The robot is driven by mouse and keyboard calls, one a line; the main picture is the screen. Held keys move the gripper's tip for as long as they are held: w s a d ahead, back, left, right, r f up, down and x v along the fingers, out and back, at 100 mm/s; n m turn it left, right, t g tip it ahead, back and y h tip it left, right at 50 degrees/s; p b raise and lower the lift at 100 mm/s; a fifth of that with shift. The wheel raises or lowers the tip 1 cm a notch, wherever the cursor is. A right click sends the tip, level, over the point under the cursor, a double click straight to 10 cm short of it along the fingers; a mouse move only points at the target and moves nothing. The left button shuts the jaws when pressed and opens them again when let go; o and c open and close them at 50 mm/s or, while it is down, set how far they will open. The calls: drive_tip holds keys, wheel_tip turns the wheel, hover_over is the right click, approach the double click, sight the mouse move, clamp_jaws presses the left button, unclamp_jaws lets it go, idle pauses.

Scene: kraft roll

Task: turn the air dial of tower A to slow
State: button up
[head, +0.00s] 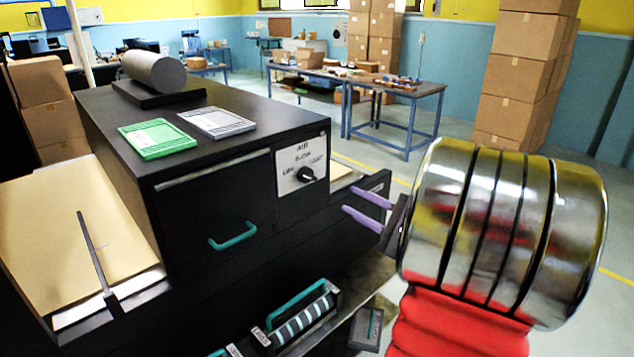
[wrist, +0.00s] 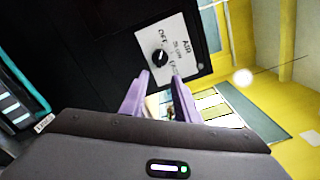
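The air dial (head: 306,174) is a round black knob on a white plate (head: 290,160) on the black cabinet's front; the plate reads AIR, with SLOW at the top and smaller words at each side. The knob also shows in the wrist view (wrist: 159,58). Its pointer is too small to read surely. My gripper (head: 350,200) has two purple fingers, parted with nothing between them. They point at the cabinet, to the lower right of the dial and apart from it in the head view. In the wrist view the fingertips (wrist: 160,76) appear just below the knob.
The black cabinet (head: 215,220) has a teal handle (head: 233,238) left of the dial. A green pad (head: 157,138), a grey pad (head: 216,122) and a grey roll (head: 153,71) lie on top. A teal-handled unit (head: 300,315) sits low in front.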

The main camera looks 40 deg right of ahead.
sight(312, 179)
drive_tip(key=w, duration=1.3)
drive_tip(key=shift+w+a, duration=0.2)
drive_tip(key=shift+w, duration=0.2)
drive_tip(key=shift+c, duration=0.5)
clamp_jaws()
drive_tip(key=shift+d, duration=0.1)
